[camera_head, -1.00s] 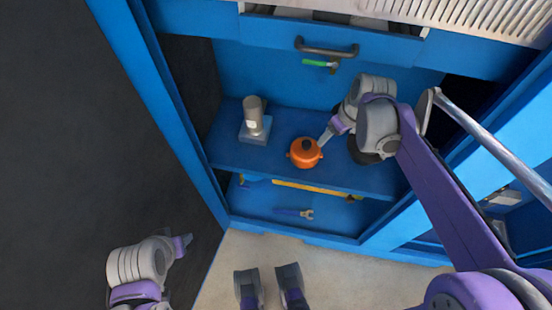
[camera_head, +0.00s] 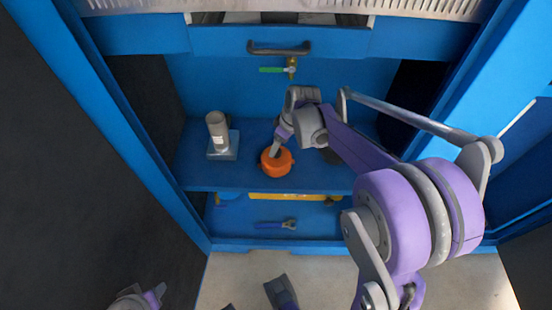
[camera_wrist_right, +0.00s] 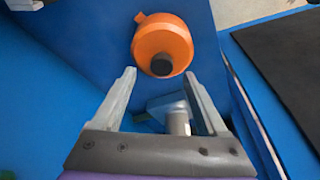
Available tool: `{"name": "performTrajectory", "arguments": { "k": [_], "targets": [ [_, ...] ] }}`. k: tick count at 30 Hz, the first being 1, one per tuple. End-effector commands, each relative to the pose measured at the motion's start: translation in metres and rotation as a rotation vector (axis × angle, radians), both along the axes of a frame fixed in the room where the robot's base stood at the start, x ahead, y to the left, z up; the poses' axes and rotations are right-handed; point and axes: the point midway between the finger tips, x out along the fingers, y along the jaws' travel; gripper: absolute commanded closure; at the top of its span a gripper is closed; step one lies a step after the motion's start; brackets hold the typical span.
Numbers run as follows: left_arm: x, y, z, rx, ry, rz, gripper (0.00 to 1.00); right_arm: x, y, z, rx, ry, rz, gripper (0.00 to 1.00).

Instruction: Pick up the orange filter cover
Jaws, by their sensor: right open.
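The orange filter cover (camera_head: 277,164) sits on the upper blue shelf. It is round, with a black knob that shows in the right wrist view, where the cover (camera_wrist_right: 160,38) lies just past the fingertips. My right gripper (camera_head: 275,151) is at the cover in the head view and hides part of its top. In the wrist view my right gripper (camera_wrist_right: 160,76) is open, with nothing held and the knob near the gap between its fingertips. My left gripper (camera_head: 156,294) is at the bottom left, far from the cover, partly out of frame; its jaw state is unclear.
A grey cylinder (camera_head: 217,130) on a pale block (camera_head: 224,147) stands left of the cover. A dark round thing is partly hidden behind my right arm. A blue wrench (camera_head: 275,225) and a yellow item (camera_head: 290,198) lie on the lower shelf. A drawer handle (camera_head: 279,48) is above.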

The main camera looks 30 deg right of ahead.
Motion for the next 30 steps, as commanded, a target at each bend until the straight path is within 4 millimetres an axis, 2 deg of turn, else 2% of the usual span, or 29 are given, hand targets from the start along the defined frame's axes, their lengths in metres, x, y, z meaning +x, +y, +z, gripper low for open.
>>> {"name": "performTrajectory", "arguments": {
  "k": [3, 6, 13, 25, 26, 30],
  "targets": [
    [0.000, 0.000, -0.008, 0.000, 0.003, 0.000, 0.50, 0.004, 0.004, -0.022, -0.001, 0.001, 0.001, 0.24],
    [0.000, 0.000, -0.011, 0.000, 0.004, 0.000, 0.50, 0.006, 0.005, -0.032, 0.000, 0.001, -0.001, 0.24],
    [0.000, 0.000, -0.010, 0.000, 0.003, 0.000, 0.50, 0.007, 0.006, -0.032, -0.001, 0.000, -0.001, 0.24],
    [0.000, 0.000, -0.010, 0.000, 0.003, 0.000, 0.50, 0.007, 0.006, -0.032, 0.000, 0.000, -0.001, 0.96],
    [0.000, 0.000, -0.010, 0.000, 0.003, 0.000, 0.50, 0.007, 0.006, -0.032, 0.000, 0.000, -0.001, 1.00],
    [0.000, 0.000, -0.010, 0.000, 0.003, 0.000, 0.50, 0.007, 0.006, -0.032, 0.000, 0.000, -0.001, 1.00]
  ]
}}
